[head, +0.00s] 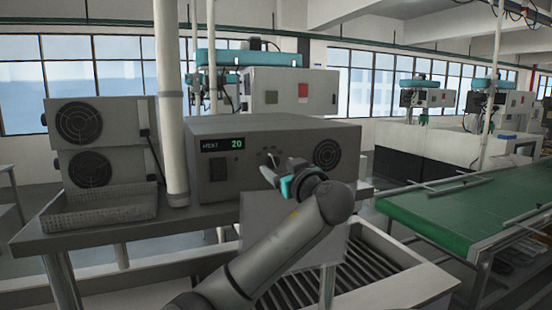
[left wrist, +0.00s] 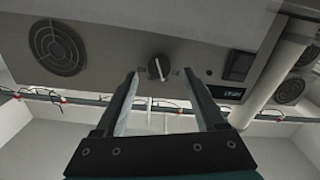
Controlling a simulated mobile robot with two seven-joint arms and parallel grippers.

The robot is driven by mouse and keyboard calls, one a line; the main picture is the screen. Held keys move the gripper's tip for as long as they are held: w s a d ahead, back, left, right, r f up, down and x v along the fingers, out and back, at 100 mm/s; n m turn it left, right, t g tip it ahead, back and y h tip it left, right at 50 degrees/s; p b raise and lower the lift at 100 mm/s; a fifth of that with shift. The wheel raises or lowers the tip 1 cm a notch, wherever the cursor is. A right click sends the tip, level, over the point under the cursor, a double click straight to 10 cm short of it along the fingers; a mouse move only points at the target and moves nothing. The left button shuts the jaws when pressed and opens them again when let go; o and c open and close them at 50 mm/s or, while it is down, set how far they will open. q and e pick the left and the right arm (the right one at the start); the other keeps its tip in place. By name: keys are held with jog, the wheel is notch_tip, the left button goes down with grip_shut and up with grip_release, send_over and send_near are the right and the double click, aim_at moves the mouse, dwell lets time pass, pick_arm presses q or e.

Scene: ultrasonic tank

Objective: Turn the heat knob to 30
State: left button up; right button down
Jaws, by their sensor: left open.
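The heat knob (left wrist: 158,68) is a round dial with a pale pointer on the front panel of the grey generator box (head: 262,130). In the left wrist view the knob lies ahead of my left gripper (left wrist: 160,85), roughly centred between its two open fingers. I cannot tell whether the fingers reach around it. In the head view my left gripper (head: 283,175) is at the panel, and the wrist partly hides the knob area. My right gripper is not in view.
A black switch (head: 218,169) and a round fan grille (head: 327,153) flank the knob area. A white vertical post (head: 169,100) stands left of the box. A mesh basket (head: 98,208) sits on the bench at left. A green conveyor (head: 450,212) runs at right.

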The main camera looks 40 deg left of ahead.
aim_at(274, 163)
pick_arm(q)
jog(key=shift+p+x, duration=0.35)
jog(key=shift+x, duration=1.2)
grip_shut()
